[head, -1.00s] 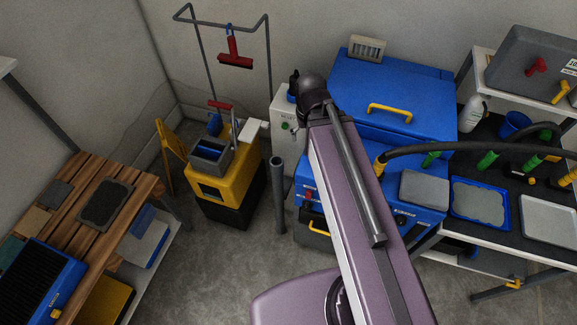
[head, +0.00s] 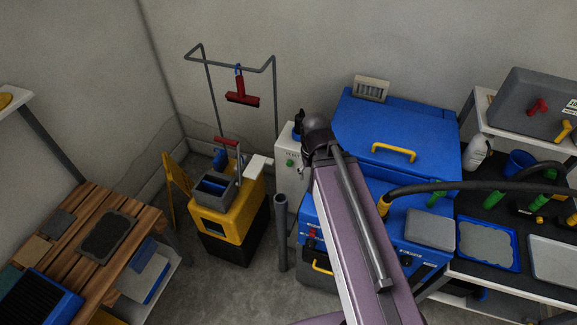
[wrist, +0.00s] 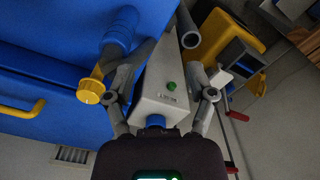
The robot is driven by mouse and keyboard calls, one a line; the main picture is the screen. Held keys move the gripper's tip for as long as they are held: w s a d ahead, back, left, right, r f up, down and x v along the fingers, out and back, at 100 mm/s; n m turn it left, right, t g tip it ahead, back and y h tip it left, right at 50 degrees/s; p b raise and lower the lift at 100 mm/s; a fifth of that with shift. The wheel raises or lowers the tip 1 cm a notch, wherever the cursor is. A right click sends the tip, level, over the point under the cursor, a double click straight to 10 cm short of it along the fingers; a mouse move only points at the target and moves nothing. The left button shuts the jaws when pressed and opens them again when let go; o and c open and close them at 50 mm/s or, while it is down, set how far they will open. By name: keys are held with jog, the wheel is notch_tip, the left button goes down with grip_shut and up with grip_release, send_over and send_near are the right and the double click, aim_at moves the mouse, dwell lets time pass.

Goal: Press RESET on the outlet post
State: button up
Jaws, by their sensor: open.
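The outlet post is a pale grey box; in the head view it stands between the yellow mop bucket and the blue machine (head: 395,135), its front (head: 284,156) partly hidden by my arm. A green button (head: 290,163) is on its face. In the wrist view the post (wrist: 150,95) fills the middle, with the green button (wrist: 170,86) and small unreadable lettering beside it. My gripper (wrist: 158,76) is open and empty, one finger seen on each side of the post. I cannot tell how far the fingertips are from it. The head view mostly hides my gripper behind the wrist.
The yellow mop bucket (head: 238,212) stands left of the post. A grey upright tube (head: 281,230) stands in front. A blue pipe with a yellow cap (wrist: 90,92) is close beside the left finger in the wrist view. A wooden slatted bench (head: 70,225) is at the left.

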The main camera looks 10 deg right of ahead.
grip_shut()
dwell(1.1)
